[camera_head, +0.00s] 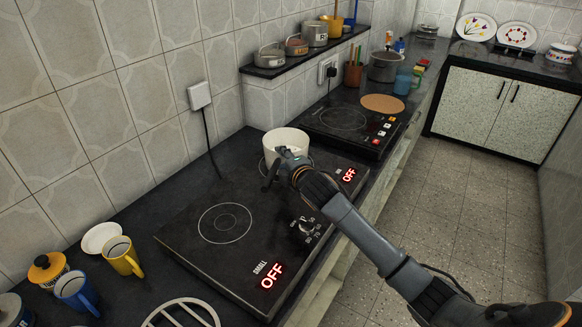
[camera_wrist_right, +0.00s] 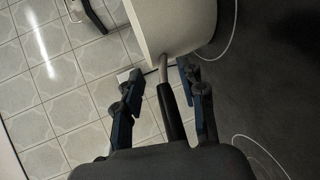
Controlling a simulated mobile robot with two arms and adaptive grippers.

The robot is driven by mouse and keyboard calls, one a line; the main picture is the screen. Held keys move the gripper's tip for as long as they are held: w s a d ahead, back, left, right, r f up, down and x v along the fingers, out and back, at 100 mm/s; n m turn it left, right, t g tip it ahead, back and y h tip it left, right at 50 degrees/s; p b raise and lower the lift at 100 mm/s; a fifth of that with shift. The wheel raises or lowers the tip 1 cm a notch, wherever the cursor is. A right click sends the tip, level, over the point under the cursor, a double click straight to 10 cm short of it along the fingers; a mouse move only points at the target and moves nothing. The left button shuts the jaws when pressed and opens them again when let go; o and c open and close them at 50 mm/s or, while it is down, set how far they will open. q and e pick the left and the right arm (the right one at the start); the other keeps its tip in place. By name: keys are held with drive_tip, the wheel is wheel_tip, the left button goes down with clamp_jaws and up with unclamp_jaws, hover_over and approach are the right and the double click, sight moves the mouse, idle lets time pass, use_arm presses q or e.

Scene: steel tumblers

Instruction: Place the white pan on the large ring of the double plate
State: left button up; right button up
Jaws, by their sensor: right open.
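The white pan (camera_head: 287,138) stands upright at the far end of the black double plate (camera_head: 180,240), over the large ring; the ring's thin line shows beside the pan in the right wrist view, and the pan hides much of it in the head view. The small ring (camera_head: 225,222) is bare. My right gripper (camera_head: 279,166) is at the near side of the pan. In the right wrist view, the gripper (camera_wrist_right: 160,72) is open, with its fingers either side of the handle (camera_wrist_right: 170,112) and apart from it. The pan's body (camera_wrist_right: 175,25) is just beyond the fingertips. My left gripper is not in view.
Another cooktop (camera_head: 343,120) with a round cork mat (camera_head: 383,103) lies beyond the plate. A shelf (camera_head: 300,58) with pots runs along the wall. A yellow mug (camera_head: 122,257), a blue mug (camera_head: 76,290) and a white bowl (camera_head: 101,237) stand at the near left. A trivet (camera_head: 183,314) lies in front.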

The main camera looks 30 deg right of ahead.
drive_tip(key=v, duration=1.1)
drive_tip(key=shift+s, duration=0.1)
idle(1.0)
